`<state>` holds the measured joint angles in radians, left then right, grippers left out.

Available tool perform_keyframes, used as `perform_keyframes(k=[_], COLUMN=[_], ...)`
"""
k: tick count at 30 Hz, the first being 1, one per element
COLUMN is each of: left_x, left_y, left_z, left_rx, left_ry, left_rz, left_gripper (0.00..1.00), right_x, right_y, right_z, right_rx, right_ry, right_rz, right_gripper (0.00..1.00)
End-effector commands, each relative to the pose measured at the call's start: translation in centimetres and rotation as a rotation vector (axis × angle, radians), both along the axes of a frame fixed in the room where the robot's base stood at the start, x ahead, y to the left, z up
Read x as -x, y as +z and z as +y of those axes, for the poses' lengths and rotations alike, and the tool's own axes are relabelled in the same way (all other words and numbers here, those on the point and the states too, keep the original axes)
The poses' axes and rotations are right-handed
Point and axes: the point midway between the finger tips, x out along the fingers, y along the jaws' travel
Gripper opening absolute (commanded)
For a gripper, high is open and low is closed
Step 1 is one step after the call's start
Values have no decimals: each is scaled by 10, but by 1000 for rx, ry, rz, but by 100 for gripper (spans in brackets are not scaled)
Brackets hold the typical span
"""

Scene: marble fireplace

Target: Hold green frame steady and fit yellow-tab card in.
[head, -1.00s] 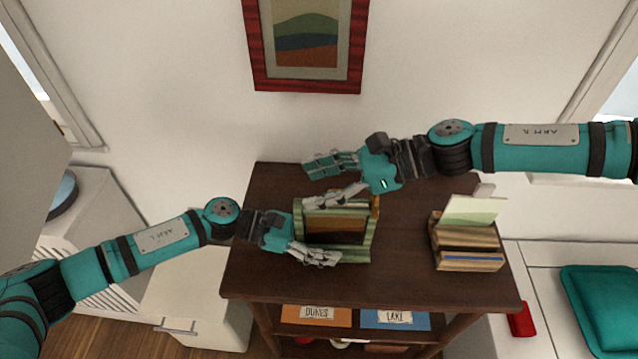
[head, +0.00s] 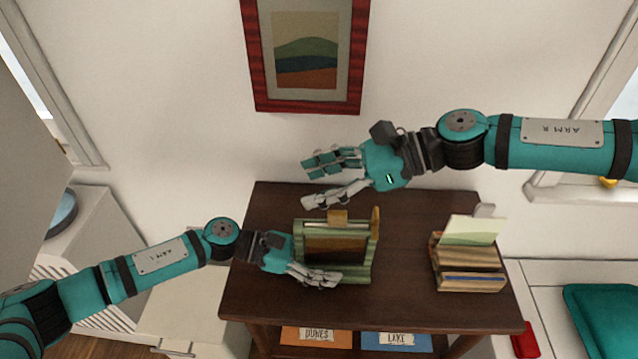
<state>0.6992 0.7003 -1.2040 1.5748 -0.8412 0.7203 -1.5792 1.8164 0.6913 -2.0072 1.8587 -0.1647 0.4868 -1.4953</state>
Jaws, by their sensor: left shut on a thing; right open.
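The green frame (head: 361,264) stands on the dark wooden table (head: 420,310), with a dark brown panel in its opening. My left gripper (head: 312,272) is shut on the frame's lower left side, its pale fingers lying across the front. My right gripper (head: 312,184) is open and empty, above and behind the frame, apart from the tab.
A brown upright piece (head: 375,220) rises at the frame's top right corner. A wooden box (head: 468,268) holding a pale green card (head: 470,231) stands to the right. The table's left back and front areas are clear.

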Motion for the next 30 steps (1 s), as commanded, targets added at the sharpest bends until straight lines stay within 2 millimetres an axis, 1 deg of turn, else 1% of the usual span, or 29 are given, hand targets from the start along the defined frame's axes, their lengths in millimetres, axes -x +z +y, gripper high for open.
perform_keyframes(k=[14,15,20,27,30], left_x=[0,0,0,0,0], left_y=[-1,-1,-1,0,1], left_z=[0,0,0,0,4], left_rx=[-3,-3,-2,-1,-1], left_ry=[0,0,0,0,1], left_rz=[0,0,0,0,0], left_gripper=[30,53,74,75,75], right_x=[0,0,0,0,0], right_y=[0,0,0,0,0], right_z=[0,0,0,0,0], right_rx=[0,0,0,0,0], right_ry=[0,0,0,0,0], right_rz=[0,0,0,0,0], right_gripper=[57,57,57,57,57])
